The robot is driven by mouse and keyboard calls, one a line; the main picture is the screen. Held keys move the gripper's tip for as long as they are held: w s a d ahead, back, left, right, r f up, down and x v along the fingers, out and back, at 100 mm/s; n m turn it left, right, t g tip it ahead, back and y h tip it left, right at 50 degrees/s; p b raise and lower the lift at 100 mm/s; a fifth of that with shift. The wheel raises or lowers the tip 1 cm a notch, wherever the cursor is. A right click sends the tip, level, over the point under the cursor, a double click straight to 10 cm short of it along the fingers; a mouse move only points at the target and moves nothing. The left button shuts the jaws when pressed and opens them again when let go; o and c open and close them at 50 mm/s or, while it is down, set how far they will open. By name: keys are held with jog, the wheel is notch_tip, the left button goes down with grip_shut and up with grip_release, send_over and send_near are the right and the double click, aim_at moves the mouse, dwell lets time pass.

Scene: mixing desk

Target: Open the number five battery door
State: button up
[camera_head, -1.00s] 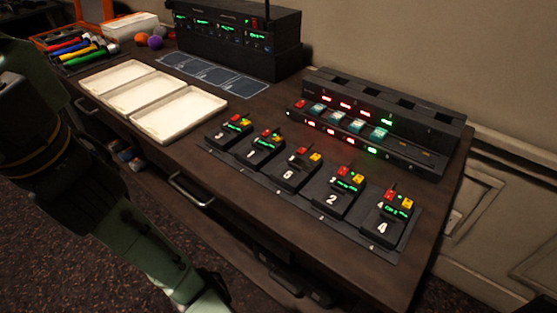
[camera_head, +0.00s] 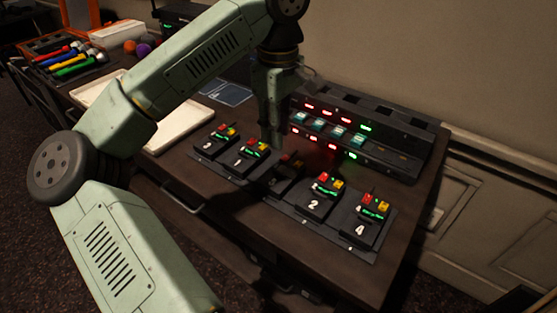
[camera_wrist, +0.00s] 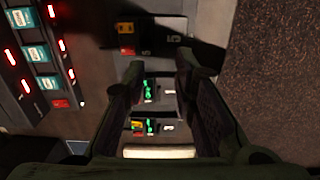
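The number five unit (camera_head: 287,178) is a dark box in the middle of a row of numbered units on the desk. In the head view my gripper partly covers it and it lies in shadow. In the wrist view the number five unit (camera_wrist: 140,38) shows ahead of the fingers, with yellow and red blocks and a white number. My gripper (camera_head: 272,145) points down over the row near units one and five. In the wrist view my gripper (camera_wrist: 160,66) is open, with nothing visibly held. I cannot make out the battery door's edges.
Units three (camera_head: 215,142), one (camera_head: 250,156), two (camera_head: 320,197) and four (camera_head: 367,222) stand in the same row. A black rack (camera_head: 365,135) with red and green displays stands behind. White trays (camera_head: 180,128) lie left, partly behind my arm.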

aim_at(279, 173)
notch_tip(279, 173, down, 11)
jog(key=shift+r+p, duration=0.2)
jog(key=shift+p, duration=0.7)
jog(key=shift+c, duration=0.6)
grip_shut()
